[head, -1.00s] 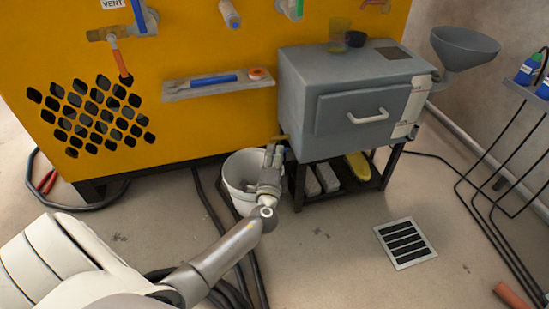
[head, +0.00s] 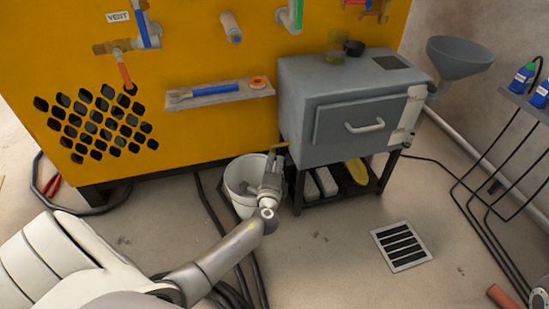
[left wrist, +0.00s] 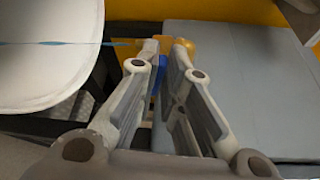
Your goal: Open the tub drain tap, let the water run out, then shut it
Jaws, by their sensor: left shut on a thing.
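The tub drain tap (left wrist: 183,51) shows in the left wrist view as a brass body with a blue handle (left wrist: 157,75) between my fingers. It is at the left side of the grey tub (head: 345,119); in the head view my gripper largely covers it. My left gripper (head: 272,156) is shut on the tap; its fingertips (left wrist: 166,46) also show in the left wrist view. A thin blue streak (left wrist: 60,43), which looks like water, runs from the brass part over the white bucket (head: 232,190). The bucket stands on the floor below. My right gripper is out of view.
A dark stand (head: 345,199) with bricks and a yellow thing carries the tub. The yellow cabinet (head: 215,130) is behind. Black hoses (head: 255,262) lie by the bucket. A floor grate (head: 402,246) is at right; the floor around it is mostly clear.

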